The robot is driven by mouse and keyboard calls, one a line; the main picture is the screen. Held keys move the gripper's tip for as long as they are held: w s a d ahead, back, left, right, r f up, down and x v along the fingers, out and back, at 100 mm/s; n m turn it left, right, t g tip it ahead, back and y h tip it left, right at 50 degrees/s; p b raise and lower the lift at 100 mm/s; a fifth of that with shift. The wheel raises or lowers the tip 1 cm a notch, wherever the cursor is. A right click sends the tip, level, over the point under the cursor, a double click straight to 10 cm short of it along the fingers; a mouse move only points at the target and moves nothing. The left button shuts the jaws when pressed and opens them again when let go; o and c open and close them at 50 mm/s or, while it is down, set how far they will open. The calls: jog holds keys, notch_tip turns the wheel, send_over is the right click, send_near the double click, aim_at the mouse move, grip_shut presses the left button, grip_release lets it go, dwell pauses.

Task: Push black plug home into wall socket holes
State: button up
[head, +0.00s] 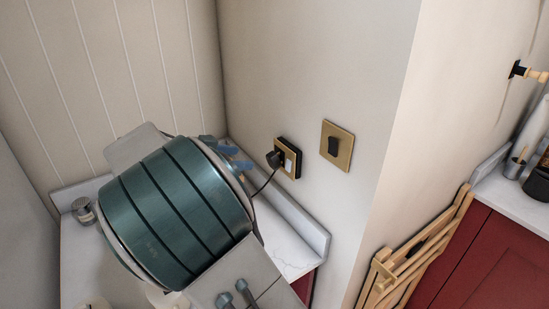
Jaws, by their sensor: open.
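The black plug (273,159) shows at the left part of the wall socket (291,160), a brass plate with a dark edge and a pale insert. A thin black cord runs down from the plug and passes behind my arm. The plug stands out from the plate; I cannot tell how deep its pins sit. My gripper (229,158) is open, with bluish fingers to the left of the plug. It is partly hidden behind my arm, and no contact with the plug shows.
A brass switch plate (337,145) is right of the socket. A pale marble counter (285,240) with a raised edge lies below. A small metal cup (83,210) stands far left. A folded wooden rack (415,260) leans beside the red cabinet (478,262).

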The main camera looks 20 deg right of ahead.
aim_at(269, 161)
jog(key=p+x, duration=0.1)
jog(key=x, duration=0.5)
jog(key=p+x, duration=0.1)
jog(key=x, duration=0.2)
jog(key=shift+s+f+p, duration=0.15)
jog(key=shift+f+p, duration=0.2)
jog(key=shift+c, duration=0.3)
jog(key=c, duration=1)
